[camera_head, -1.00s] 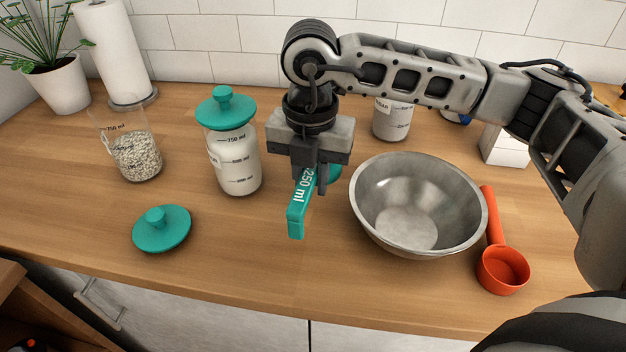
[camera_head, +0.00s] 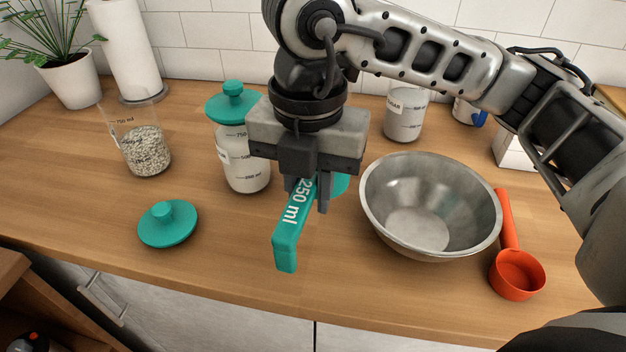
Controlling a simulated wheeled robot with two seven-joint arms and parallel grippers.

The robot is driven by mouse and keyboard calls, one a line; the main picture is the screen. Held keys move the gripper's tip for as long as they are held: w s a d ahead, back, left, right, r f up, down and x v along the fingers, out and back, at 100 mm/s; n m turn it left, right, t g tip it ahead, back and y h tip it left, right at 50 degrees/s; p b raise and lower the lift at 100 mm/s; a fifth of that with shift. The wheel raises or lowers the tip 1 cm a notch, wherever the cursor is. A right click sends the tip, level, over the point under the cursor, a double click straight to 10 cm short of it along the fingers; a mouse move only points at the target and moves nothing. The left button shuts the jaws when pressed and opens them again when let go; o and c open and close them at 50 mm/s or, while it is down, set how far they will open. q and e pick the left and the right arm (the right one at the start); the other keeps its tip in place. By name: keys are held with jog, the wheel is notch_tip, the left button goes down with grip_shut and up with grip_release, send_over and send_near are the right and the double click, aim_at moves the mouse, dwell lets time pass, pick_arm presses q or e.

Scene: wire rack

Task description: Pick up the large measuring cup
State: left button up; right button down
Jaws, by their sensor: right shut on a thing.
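The large measuring cup (camera_head: 290,238) is teal, with "250 ml" in white on its handle. My right gripper (camera_head: 308,190) is shut on the handle from above. The handle's bent end points toward the front of the counter. The cup's bowl is mostly hidden behind the gripper; a teal part of it shows just right of the fingers. The cup appears to be above the counter, though the exact height is hard to tell. My left gripper is not in view.
A metal bowl (camera_head: 430,205) stands close at the right, with a red measuring cup (camera_head: 517,275) beyond it. A teal-lidded jar (camera_head: 243,160) stands just left of the gripper. A loose teal lid (camera_head: 167,224) and an open jar of oats (camera_head: 145,150) are farther left. The front middle counter is clear.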

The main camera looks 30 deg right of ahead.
aim_at(304, 194)
jog(key=shift+s+a+r, duration=0.35)
jog(key=shift+s+a, duration=0.05)
jog(key=shift+s, duration=0.15)
jog(key=shift+s+a+r, duration=0.3)
jog(key=shift+s+a, duration=0.1)
jog(key=shift+s, duration=0.1)
